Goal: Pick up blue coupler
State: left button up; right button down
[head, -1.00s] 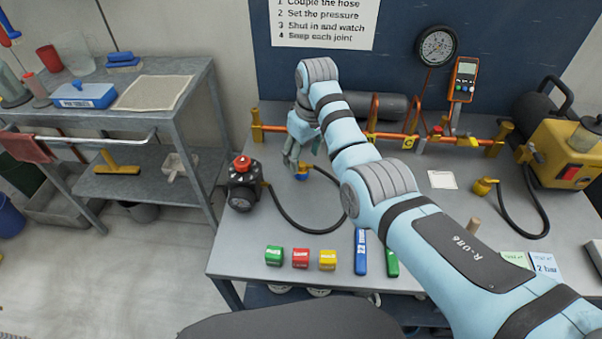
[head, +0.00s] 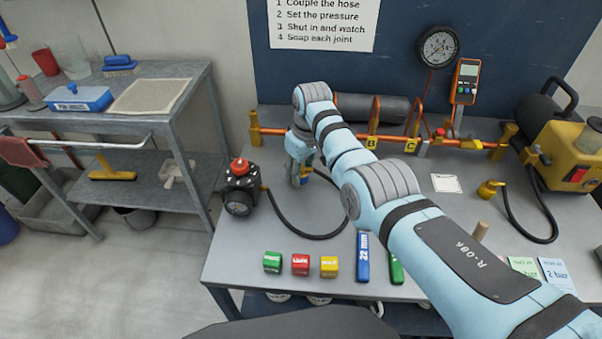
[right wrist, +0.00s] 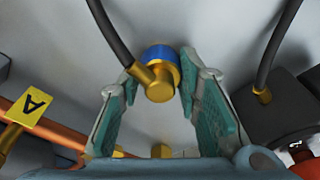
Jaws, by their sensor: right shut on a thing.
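The blue coupler (right wrist: 160,53) has a blue collar and a brass elbow (right wrist: 159,84), with a black hose running from it. In the right wrist view it sits between the two teal finger pads. My right gripper (head: 298,181) is shut on it above the left part of the bench. In the head view the fingers and wrist hide most of the coupler. Whether it is clear of the bench top I cannot tell. My left gripper is not in view.
A black regulator with a red knob (head: 239,188) stands left of the gripper, with the hose (head: 300,236) looping beside it. A copper pipe (head: 278,131) runs behind. Green, red and yellow blocks (head: 300,265) lie in front. A yellow pump (head: 565,150) stands at right.

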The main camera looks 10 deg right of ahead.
jog(key=shift+r, duration=0.1)
jog(key=shift+r, duration=0.4)
notch_tip(320, 180, up, 19)
jog(key=p, duration=0.4)
notch_tip(320, 180, down, 6)
jog(key=b, duration=0.2)
jog(key=shift+r+b, duration=0.2)
jog(key=shift+b, duration=0.1)
